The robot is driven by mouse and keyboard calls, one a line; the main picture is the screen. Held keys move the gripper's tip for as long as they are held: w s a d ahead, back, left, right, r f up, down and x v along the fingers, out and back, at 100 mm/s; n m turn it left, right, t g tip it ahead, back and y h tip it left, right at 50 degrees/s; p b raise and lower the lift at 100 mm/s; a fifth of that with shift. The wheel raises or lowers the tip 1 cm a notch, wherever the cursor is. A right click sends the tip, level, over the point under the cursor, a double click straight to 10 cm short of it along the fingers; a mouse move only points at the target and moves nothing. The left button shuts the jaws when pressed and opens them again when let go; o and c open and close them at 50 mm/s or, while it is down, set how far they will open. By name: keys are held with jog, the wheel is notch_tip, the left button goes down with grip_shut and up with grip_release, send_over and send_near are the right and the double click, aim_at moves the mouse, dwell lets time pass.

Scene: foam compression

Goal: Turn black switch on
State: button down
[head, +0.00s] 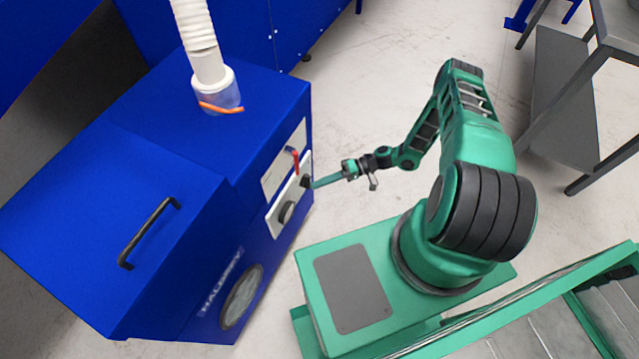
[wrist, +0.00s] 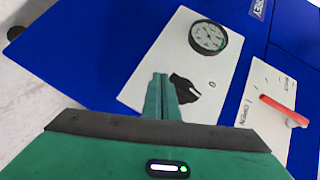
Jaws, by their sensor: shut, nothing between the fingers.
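The black switch (wrist: 185,88) is a small pointed knob on a white panel (wrist: 140,82) of a blue machine. In the wrist view it lies just right of my fingertips, partly hidden behind them. In the head view the switch (head: 306,182) is a small dark spot on the machine's side. My gripper (head: 316,185) reaches left to it from the arm, and its green fingers (wrist: 160,80) are shut with nothing between them. The fingertips are at or very near the switch; I cannot tell whether they touch it.
A round gauge (wrist: 208,37) sits on the same panel. A red lever (wrist: 284,110) stands out from a neighbouring white plate (wrist: 262,92). The blue machine (head: 215,140) has a white hose (head: 200,40) on top and a black handle (head: 150,232). A grey metal table (head: 590,100) stands at the right.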

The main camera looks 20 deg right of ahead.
dwell(0.6)
jog(key=w+d+f, duration=0.2)
jog(key=w+d, duration=0.1)
jog(key=d, duration=1)
jog(key=w+a+r+n+g+h, duration=0.15)
jog(key=a+r+n+h, duration=0.25)
jog(key=r+n+h, duration=0.6)
jog(key=s+a+f+m+y, duration=0.2)
jog(key=s+a+f+y, duration=0.1)
jog(key=a, duration=0.6)
jog(key=shift+s+a+f, duration=0.2)
jog(key=shift+a+f, duration=0.05)
jog(key=shift+f, duration=0.45)
